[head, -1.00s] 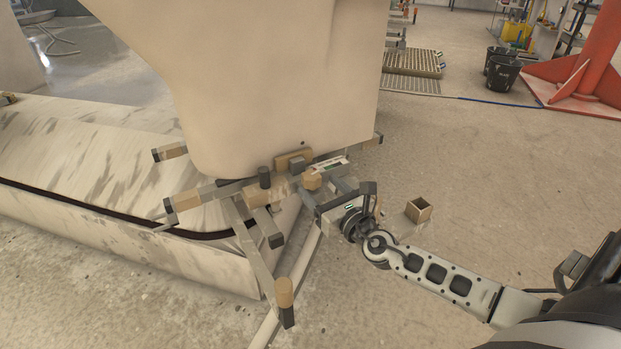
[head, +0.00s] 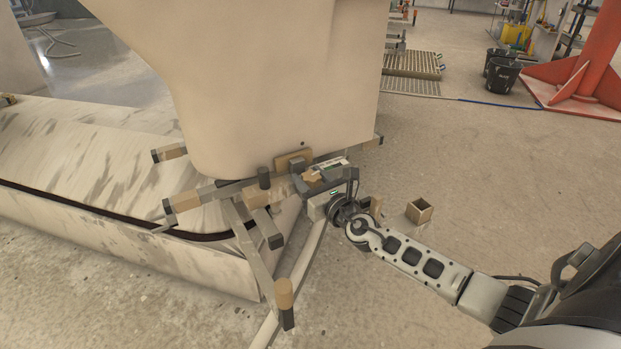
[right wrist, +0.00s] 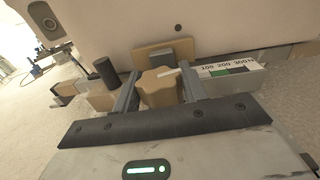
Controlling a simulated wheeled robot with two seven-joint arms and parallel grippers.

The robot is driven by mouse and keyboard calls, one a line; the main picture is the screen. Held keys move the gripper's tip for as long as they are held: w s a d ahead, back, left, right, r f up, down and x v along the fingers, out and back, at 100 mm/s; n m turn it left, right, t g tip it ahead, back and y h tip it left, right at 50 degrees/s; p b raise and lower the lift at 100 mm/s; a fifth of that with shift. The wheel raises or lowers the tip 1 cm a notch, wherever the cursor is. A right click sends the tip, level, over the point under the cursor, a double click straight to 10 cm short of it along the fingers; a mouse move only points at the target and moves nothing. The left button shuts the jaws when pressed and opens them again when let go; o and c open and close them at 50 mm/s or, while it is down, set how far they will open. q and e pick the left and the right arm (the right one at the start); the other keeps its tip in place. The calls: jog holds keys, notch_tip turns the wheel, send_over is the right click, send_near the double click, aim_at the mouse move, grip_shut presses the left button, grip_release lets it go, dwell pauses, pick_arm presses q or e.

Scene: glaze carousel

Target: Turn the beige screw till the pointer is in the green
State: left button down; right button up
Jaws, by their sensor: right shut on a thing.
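The beige screw (right wrist: 158,90), a lobed knob with a pale stripe on top, sits between the two fingers of my right gripper (right wrist: 158,92) in the right wrist view. The gripper is shut on it. In the head view my right gripper (head: 312,184) reaches the screw from the lower right and hides part of it. Right of the screw is a white scale (right wrist: 228,66) marked 100, 200, 300 N, with a green patch (right wrist: 219,73) and a dark patch beside it. I cannot make out the pointer for certain. My left gripper is not in view.
A large beige body (head: 285,80) rises close behind the screw. Clamp bars with beige blocks (head: 184,202) stick out around it. A small open box (head: 419,210) lies on the floor to the right. Black buckets (head: 502,75) and a red stand (head: 590,70) are farther off.

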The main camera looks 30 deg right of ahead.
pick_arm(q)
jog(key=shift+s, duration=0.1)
pick_arm(e)
jog(key=shift+r, duration=0.1)
